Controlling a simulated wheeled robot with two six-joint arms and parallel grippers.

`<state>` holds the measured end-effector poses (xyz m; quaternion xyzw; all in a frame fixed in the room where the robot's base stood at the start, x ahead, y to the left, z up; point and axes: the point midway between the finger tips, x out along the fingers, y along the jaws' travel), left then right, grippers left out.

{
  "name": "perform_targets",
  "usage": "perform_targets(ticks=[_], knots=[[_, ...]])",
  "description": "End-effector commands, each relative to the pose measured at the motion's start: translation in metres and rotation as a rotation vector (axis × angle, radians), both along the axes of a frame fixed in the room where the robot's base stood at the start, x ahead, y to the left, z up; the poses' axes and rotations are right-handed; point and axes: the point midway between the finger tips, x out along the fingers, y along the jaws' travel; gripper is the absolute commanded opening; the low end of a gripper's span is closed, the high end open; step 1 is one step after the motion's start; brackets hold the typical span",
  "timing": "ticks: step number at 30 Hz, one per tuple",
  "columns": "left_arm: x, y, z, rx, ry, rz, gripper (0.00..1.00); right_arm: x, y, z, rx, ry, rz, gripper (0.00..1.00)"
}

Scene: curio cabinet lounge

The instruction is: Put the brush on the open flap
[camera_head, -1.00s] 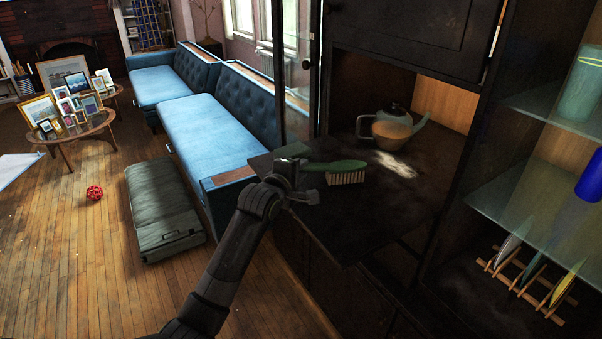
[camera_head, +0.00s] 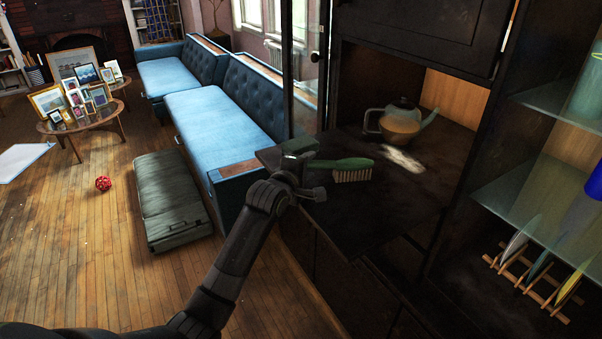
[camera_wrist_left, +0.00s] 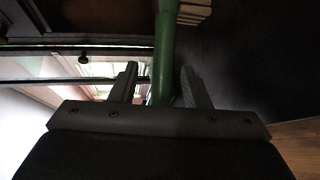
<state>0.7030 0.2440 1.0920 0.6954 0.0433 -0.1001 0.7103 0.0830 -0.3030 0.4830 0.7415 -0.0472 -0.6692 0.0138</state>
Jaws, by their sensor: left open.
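The brush (camera_head: 352,164) has a green head and handle with pale bristles pointing down. It is over the dark open flap (camera_head: 335,212) of the cabinet, with its bristles at or very near the surface. My left gripper (camera_head: 303,168) is at the handle end, near the flap's left edge. In the left wrist view the green handle (camera_wrist_left: 164,62) runs between the two spread fingers (camera_wrist_left: 160,85), with a gap on the left side. The bristles show at the top there. My right gripper is not in view.
A glass teapot (camera_head: 400,121) stands inside the cabinet behind the flap, beside a pale powdery patch (camera_head: 403,160). Glass shelves (camera_head: 540,205) and a wooden plate rack (camera_head: 528,283) are at the right. A blue sofa (camera_head: 215,125) and green case (camera_head: 170,200) are left of the flap.

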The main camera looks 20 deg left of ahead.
Motion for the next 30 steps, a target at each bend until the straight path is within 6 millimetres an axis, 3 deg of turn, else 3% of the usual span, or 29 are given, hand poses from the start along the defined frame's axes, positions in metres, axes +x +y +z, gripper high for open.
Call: perform_targets(ticks=[5, 21, 30], knots=[[-0.016, 0.002, 0.002, 0.0, -0.001, 0.0, 0.43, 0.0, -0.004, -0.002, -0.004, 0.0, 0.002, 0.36], [-0.097, 0.009, 0.019, 0.001, -0.001, 0.001, 0.43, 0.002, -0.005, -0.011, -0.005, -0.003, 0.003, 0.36], [-0.116, 0.01, 0.024, 0.0, 0.0, 0.0, 0.43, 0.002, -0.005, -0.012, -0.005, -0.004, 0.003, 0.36]])
